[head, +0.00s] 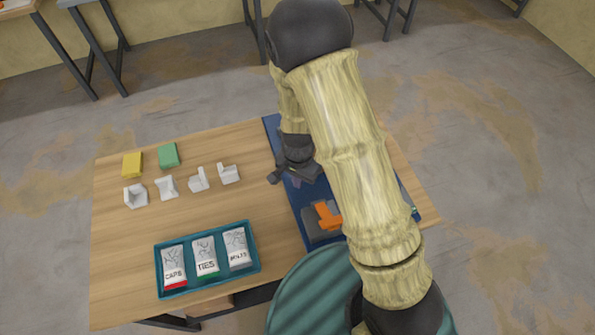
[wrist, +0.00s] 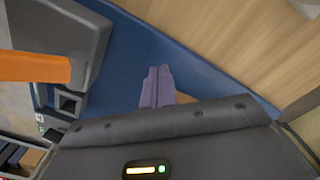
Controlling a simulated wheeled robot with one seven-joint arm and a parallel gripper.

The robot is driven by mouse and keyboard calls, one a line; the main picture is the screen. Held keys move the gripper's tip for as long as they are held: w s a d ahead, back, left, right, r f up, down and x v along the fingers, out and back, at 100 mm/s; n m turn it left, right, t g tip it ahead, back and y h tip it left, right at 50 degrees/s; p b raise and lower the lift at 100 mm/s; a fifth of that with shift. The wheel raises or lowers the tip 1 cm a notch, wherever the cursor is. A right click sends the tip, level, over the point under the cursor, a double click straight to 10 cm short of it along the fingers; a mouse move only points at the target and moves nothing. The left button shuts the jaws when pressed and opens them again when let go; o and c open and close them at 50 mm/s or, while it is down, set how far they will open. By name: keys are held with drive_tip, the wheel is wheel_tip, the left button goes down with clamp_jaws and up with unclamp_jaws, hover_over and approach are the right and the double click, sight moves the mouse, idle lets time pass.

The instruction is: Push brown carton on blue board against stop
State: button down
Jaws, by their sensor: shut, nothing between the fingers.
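The blue board (head: 272,128) lies on the right part of the table, partly hidden by my arm; it also shows in the wrist view (wrist: 190,62). My gripper (head: 297,174) is low over the board's middle. Its fingers (wrist: 157,88) are together with nothing between them. A small brown patch (wrist: 184,98) shows just beside the fingers in the wrist view; I cannot tell whether it is the brown carton. No carton shows clearly in the head view, where my arm covers much of the board. I cannot make out the stop.
A grey block with an orange lever (head: 327,214) sits on the board nearer than my gripper. A teal tray (head: 207,289) holds bags. Several white brackets (head: 198,179), a yellow box (head: 132,165) and a green box (head: 169,155) stand left. Bare wood (head: 250,200) lies between.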

drive_tip(key=shift+w+d+r+p, duration=0.1)
drive_tip(key=shift+w+d+p, duration=0.1)
drive_tip(key=shift+w+d, duration=0.45)
drive_tip(key=shift+w+d+r+p, duration=0.15)
drive_tip(key=shift+w+d, duration=0.1)
drive_tip(key=shift+w, duration=0.7)
drive_tip(key=shift+w+d+r, duration=0.1)
drive_tip(key=shift+w+d, duration=0.4)
drive_tip(key=shift+w, duration=0.35)
drive_tip(key=shift+s+a, duration=0.1)
drive_tip(key=shift+a, duration=0.05)
drive_tip(key=s, duration=0.1)
drive_tip(key=s+a, duration=0.1)
drive_tip(key=s+a+p, duration=0.1)
drive_tip(key=shift+s+r, duration=0.1)
drive_tip(key=shift+s, duration=0.3)
wheel_tip(320, 180, up, 10)
drive_tip(key=shift+f, duration=0.2)
drive_tip(key=shift+d, duration=0.1)
